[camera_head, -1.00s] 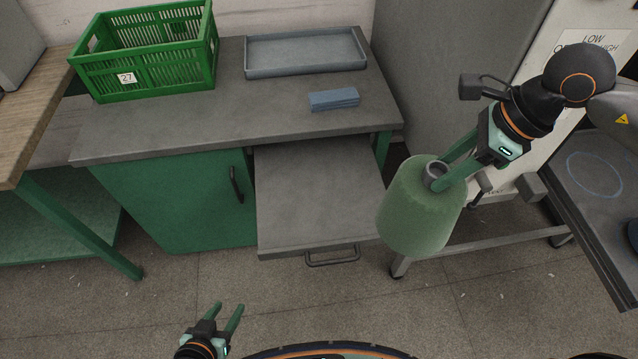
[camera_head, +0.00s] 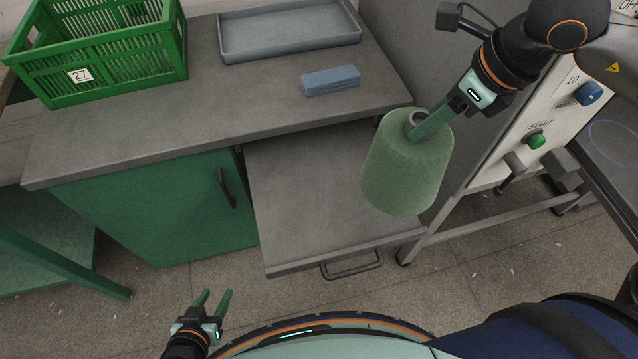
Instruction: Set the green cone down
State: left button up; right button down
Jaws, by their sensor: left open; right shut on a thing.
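The green cone (camera_head: 407,168) is a pale green yarn package with a grey tube end at its top. My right gripper (camera_head: 418,128) is shut on the cone at its top rim and holds it nearly upright. In the picture the cone overlaps the right edge of the pulled-out grey shelf (camera_head: 305,205). I cannot tell how high above the shelf its base is. My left gripper (camera_head: 213,303) is open and empty, low at the lower left, in front of the cabinet.
A green crate (camera_head: 120,42) marked 27, a grey tray (camera_head: 290,30) and a blue block (camera_head: 330,80) sit on the grey worktop (camera_head: 215,120). The shelf has a front handle (camera_head: 352,265) and its surface is bare. A machine panel with a green start button (camera_head: 535,140) stands at right.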

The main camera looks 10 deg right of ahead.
jog(key=shift+b+x, duration=0.55)
jog(key=shift+x, duration=0.4)
jog(key=shift+w+f, duration=0.1)
pick_arm(q)
jog(key=shift+w+a+p, duration=0.1)
jog(key=shift+a+p, duration=0.1)
jog(key=shift+p, duration=0.95)
pick_arm(e)
jog(key=w+a+f, duration=0.9)
jog(key=a+f, duration=0.1)
jog(key=f, duration=0.2)
jog(key=shift+a+f, duration=0.15)
jog(key=shift+f, duration=0.25)
jog(key=shift+f, duration=0.15)
jog(key=shift+c, duration=1.8)
grip_release()
jog(key=shift+f, duration=0.1)
